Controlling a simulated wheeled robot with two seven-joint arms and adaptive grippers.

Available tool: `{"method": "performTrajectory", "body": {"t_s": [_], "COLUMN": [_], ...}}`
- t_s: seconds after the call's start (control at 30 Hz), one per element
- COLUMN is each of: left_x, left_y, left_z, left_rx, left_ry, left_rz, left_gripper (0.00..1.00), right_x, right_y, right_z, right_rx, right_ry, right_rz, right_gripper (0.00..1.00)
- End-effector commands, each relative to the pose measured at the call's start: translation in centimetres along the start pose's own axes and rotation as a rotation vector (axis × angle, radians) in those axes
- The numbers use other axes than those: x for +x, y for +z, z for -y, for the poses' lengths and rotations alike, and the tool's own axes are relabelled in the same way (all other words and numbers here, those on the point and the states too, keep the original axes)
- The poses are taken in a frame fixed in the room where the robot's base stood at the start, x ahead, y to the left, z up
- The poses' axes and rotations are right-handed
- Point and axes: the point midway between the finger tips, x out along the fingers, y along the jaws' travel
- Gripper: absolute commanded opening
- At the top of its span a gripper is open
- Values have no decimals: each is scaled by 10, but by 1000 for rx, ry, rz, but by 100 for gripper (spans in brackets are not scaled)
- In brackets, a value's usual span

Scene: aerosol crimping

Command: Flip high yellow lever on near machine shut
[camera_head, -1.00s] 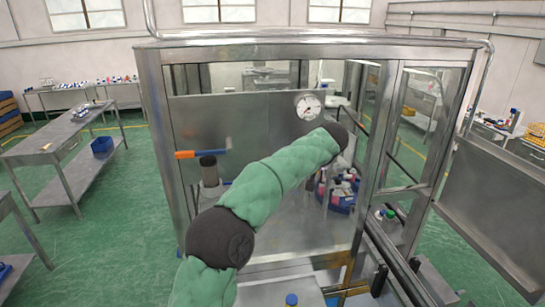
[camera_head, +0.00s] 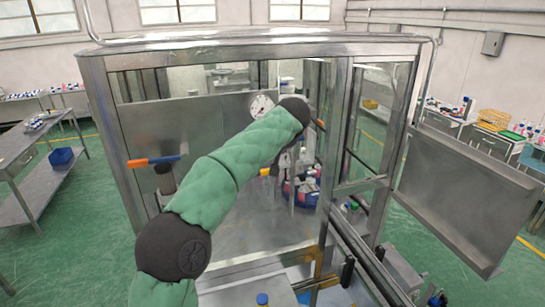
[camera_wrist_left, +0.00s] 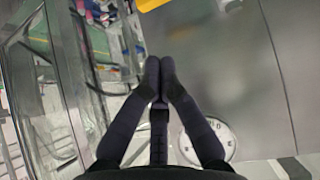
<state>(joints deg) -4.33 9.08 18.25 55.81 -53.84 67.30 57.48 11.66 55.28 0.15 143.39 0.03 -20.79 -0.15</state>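The near machine is a metal-framed cabinet (camera_head: 250,45) with clear panels and a round white gauge (camera_head: 261,106) on its grey back panel. The gauge also shows in the left wrist view (camera_wrist_left: 212,138). A yellow part (camera_wrist_left: 150,4), possibly the lever, is cut off by the top edge of that view. A small yellow patch (camera_head: 265,171) shows just below my green left arm in the head view. My left gripper (camera_wrist_left: 159,80) is shut and empty in front of the grey panel, apart from the yellow part. In the head view I cannot make it out clearly. My right gripper is not in view.
An orange-handled lever (camera_head: 153,161) stands at the machine's left. A blue round holder (camera_head: 302,190) with several bottles is inside at the right. An upright frame post (camera_head: 335,150) and an open door panel (camera_head: 465,190) are on the right. Green floor lies at left.

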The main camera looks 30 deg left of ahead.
Motion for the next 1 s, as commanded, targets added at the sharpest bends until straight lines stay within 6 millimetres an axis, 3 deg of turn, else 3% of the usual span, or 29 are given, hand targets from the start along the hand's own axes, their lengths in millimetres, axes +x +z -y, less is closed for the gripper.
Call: {"method": "performTrajectory", "body": {"t_s": [0.2,0.4,1.0], "left_x": [-41,-59,-62], "left_y": [-2,-2,-2], "left_z": [-1,-2,-1], "left_rx": [-6,-5,-5], "left_ry": [4,2,1], "left_rz": [-5,-4,-4], "left_gripper": [0,0,0], "right_x": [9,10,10], "right_y": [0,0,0], "right_z": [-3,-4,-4], "right_rx": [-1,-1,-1], "right_ry": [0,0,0], "right_rz": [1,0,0], "right_gripper": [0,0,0]}}
